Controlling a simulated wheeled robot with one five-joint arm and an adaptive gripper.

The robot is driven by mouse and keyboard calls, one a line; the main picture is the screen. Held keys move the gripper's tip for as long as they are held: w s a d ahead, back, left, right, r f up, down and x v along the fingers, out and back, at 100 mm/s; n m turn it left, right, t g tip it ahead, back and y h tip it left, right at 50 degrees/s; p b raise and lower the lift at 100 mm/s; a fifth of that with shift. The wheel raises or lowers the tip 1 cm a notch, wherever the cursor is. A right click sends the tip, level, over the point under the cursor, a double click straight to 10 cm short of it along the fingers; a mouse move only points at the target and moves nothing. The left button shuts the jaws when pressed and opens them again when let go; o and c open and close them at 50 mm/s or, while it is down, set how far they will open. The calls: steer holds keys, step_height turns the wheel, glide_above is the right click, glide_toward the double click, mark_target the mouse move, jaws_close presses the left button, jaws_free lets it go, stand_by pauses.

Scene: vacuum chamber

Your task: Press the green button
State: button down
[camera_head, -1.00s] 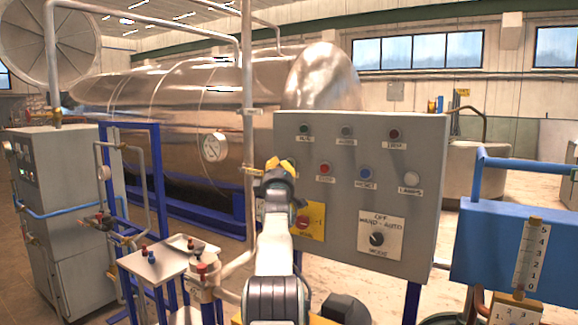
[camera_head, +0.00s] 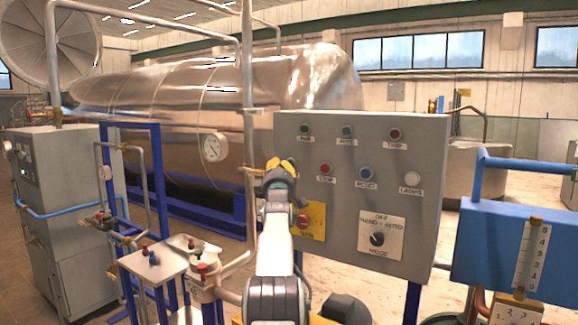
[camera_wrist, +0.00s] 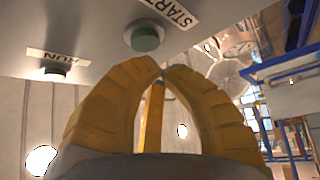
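The green button (camera_wrist: 145,38) shows in the wrist view on the underside-looking grey panel, beside a START label (camera_wrist: 170,12). In the head view my gripper covers the place where it sits. My gripper (camera_wrist: 162,72) has yellow fingers that arch together, their tips meeting just below the button in the wrist view. The tips look close to the button, but I cannot tell whether they touch it. In the head view my gripper (camera_head: 281,163) is at the left part of the grey control panel (camera_head: 340,215).
The panel also carries a green RUN lamp (camera_head: 305,129), a red STOP button (camera_head: 325,168), a blue RESET button (camera_head: 366,173), a white lamp-test button (camera_head: 412,178), a mode knob (camera_head: 377,239) and a red switch (camera_head: 303,220). A vertical pipe (camera_head: 248,130) stands just left of my gripper.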

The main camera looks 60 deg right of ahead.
steer(key=shift+d+p, duration=0.95)
steer(key=shift+p, duration=0.4)
stand_by(1.2)
steer(key=shift+a+f+b, duration=0.1)
steer(key=shift+a+b, duration=0.15)
steer(key=shift+b, duration=0.25)
steer(key=shift+a+b, duration=0.2)
steer(key=shift+b, duration=0.25)
steer(key=shift+a+b, duration=0.4)
steer(key=shift+b, duration=0.1)
stand_by(0.6)
